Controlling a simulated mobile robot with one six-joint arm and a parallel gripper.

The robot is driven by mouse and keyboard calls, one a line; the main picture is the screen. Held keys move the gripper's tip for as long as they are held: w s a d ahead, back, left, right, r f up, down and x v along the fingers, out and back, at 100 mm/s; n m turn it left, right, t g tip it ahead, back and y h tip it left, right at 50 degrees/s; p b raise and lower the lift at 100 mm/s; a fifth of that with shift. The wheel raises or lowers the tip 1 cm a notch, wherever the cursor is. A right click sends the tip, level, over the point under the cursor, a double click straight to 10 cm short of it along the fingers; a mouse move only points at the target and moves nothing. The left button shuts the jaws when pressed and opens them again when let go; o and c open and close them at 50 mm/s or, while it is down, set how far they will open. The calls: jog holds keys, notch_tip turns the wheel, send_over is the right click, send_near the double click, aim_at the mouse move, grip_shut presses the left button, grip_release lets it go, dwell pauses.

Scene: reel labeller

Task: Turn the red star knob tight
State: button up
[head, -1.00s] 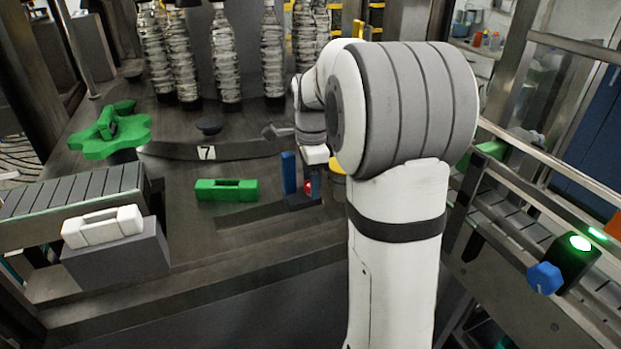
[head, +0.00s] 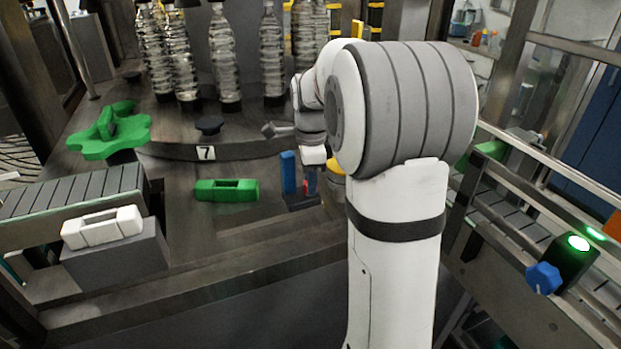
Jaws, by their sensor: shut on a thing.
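The red star knob (head: 310,178) shows only as a small red patch below my wrist, beside an upright blue block (head: 288,172) on a dark base. My gripper (head: 312,184) is at the knob and shut on it; its fingers are small and mostly hidden by the knob, the blue block and my own arm. The knob's full outline and how it sits on its stem cannot be seen.
A green handle (head: 226,190) lies left of the knob. A large green star knob (head: 108,132) and a white handle (head: 102,227) are further left. Bottles (head: 223,55) stand behind. A conveyor (head: 510,220) with a blue knob (head: 543,278) runs along the right.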

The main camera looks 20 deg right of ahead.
jog(key=shift+m, duration=2.3)
jog(key=o, duration=1)
jog(key=shift+r, duration=0.1)
notch_tip(320, 180, up, 8)
jog(key=shift+f, duration=0.15)
